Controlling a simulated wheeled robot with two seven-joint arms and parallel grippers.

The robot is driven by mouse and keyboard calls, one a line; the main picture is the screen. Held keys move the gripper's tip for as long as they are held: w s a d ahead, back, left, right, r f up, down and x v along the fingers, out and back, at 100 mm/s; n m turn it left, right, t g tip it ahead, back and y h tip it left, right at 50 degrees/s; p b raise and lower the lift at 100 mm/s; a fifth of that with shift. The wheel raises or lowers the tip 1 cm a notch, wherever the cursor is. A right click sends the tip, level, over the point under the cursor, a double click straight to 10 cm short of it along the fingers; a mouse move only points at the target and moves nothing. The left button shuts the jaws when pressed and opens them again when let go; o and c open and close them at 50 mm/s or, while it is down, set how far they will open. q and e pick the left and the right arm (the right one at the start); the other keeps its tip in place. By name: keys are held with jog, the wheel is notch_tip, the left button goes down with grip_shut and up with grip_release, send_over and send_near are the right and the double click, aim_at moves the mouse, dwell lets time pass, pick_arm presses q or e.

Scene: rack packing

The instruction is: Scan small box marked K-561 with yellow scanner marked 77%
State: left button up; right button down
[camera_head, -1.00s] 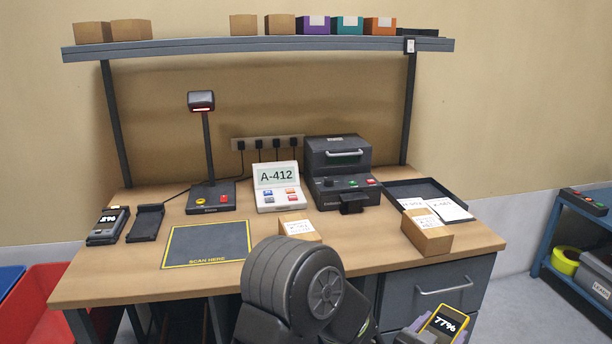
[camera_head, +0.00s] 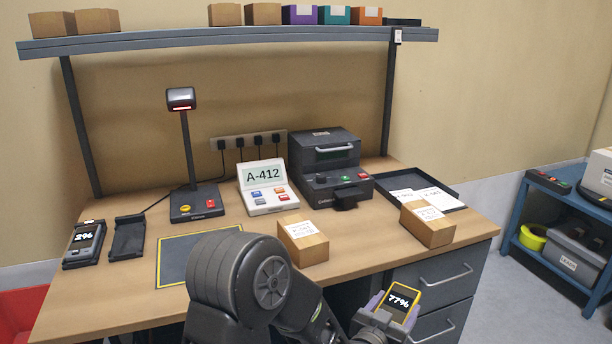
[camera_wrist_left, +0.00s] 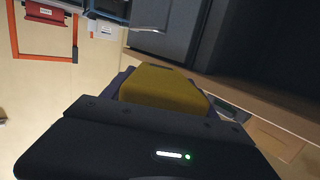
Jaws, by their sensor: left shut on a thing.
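My left gripper (camera_head: 376,312) is shut on the yellow scanner (camera_head: 402,301), whose screen reads 77%. It holds the scanner in front of the desk, near the drawers. In the left wrist view the scanner's yellow body (camera_wrist_left: 165,88) sits between the purple-edged fingers. Two small cardboard boxes with white labels stand on the desk: one in the middle (camera_head: 316,250), just behind my left arm, and one at the right (camera_head: 434,234) by the dark tray. Their label text is too small to read surely. My right gripper is not in view.
A second scanner (camera_head: 84,244) reading about 2% rests at the left beside an empty cradle (camera_head: 128,238). A scan mat (camera_head: 185,257), a terminal (camera_head: 268,205) showing A-412 and a printer (camera_head: 328,170) are on the desk. A blue shelf (camera_head: 540,250) stands right.

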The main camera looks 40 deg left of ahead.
pick_arm(q)
jog(key=a+r+n+g+y+p, duration=0.3)
jog(key=a+r+n+g+y, duration=0.4)
jog(key=a+r, duration=1.7)
notch_tip(320, 180, up, 2)
jog(key=n+y, duration=0.4)
jog(key=y, duration=0.2)
jog(key=shift+w+a, duration=0.4)
notch_tip(320, 180, down, 3)
jog(key=b, duration=0.3)
